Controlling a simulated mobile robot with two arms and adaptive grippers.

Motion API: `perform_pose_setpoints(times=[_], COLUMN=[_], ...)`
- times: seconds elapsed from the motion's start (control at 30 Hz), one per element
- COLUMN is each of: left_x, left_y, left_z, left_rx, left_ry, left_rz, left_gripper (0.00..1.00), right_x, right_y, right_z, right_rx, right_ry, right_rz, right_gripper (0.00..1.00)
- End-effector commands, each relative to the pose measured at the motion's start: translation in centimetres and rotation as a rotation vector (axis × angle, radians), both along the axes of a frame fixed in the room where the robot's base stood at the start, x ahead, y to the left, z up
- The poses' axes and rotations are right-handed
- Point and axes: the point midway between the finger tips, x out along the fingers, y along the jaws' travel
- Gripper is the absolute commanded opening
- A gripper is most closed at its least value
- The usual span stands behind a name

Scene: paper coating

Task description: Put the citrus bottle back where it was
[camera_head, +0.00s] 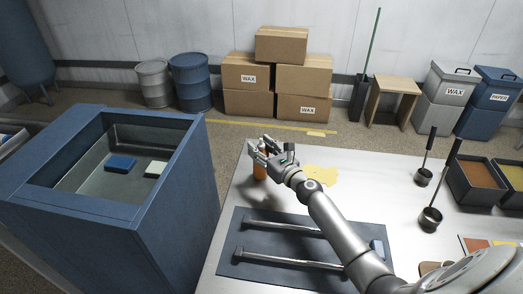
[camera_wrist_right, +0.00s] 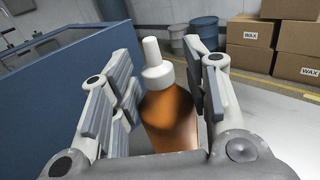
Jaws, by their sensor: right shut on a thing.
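An orange-brown bottle with a white dropper cap (camera_wrist_right: 168,112), likely the citrus bottle, stands between the two fingers of my right gripper (camera_wrist_right: 163,95) in the right wrist view. The gripper is shut on it. In the head view the right gripper (camera_head: 262,150) is at the far left part of the white table (camera_head: 235,205), and the orange body of the bottle (camera_head: 260,172) shows just below the fingers. I cannot tell whether its base touches the table. My left gripper is not in view.
A dark mat (camera_head: 235,265) with metal bars lies in front. A yellow patch (camera_head: 321,175) is right of the gripper. A deep blue tank (camera_head: 170,215) stands left of the table. Ladles (camera_head: 431,216) and bins (camera_head: 478,180) are at the right.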

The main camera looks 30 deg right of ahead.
Motion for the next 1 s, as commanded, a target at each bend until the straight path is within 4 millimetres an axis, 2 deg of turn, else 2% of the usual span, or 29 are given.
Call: perform_pose_setpoints(times=[0.2, 0.23, 0.4, 0.8, 1.0], left_x=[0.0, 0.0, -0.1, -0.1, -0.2], left_y=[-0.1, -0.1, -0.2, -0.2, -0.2], left_z=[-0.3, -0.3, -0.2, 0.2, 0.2], left_rx=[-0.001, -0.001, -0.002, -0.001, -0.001], left_ry=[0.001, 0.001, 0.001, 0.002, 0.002], left_rz=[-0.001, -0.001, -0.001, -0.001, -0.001], left_gripper=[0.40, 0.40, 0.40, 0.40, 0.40], right_x=[0.0, 0.0, 0.0, 0.0, -2.5], right_y=[0.0, 0.0, 0.0, 0.0, -0.4], right_z=[-0.3, -0.4, -0.3, 0.2, 0.0], right_rx=[0.000, 0.000, 0.000, 0.000, -0.001], right_ry=[-0.002, 0.000, 0.000, 0.000, 0.003], right_rz=[-0.001, -0.001, -0.001, 0.000, -0.001], right_gripper=[0.00, 0.44, 0.65, 0.65, 0.65])
